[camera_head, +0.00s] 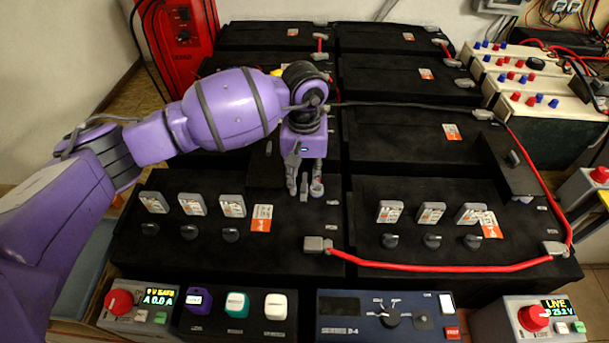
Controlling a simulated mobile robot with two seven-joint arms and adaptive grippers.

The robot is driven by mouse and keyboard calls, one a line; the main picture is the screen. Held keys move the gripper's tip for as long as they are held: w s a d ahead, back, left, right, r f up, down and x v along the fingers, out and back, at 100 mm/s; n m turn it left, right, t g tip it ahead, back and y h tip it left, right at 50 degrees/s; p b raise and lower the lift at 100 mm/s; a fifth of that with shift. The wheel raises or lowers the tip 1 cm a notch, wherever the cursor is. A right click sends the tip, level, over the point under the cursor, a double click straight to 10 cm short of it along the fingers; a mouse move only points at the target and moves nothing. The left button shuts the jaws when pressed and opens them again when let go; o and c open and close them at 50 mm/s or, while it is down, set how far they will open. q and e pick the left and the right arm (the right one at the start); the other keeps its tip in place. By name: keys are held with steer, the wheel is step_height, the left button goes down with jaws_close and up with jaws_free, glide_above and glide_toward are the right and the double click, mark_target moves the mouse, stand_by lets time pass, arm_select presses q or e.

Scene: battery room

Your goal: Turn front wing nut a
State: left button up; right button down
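Dark knob-like nuts stand in a row below grey tags on the left front battery (165,262): a left one (149,230), a middle one (190,232) and a right one (230,235). The right front battery (365,210) has a similar row with a left nut (389,240), a middle nut (432,241) and a right nut (472,241). No readable label tells which is wing nut a. My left gripper (304,190) points down, fingers apart, above the rear right part of the left front battery, away from the nuts. My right gripper is out of view.
A red cable (440,268) links terminals along the front batteries. Control boxes, including a blue one (345,325), line the front edge. A red charger (183,40) stands at the back left. My purple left arm covers part of the left side.

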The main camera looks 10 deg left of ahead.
arm_select(q)
steer(key=shift+f, duration=0.3)
jaws_close()
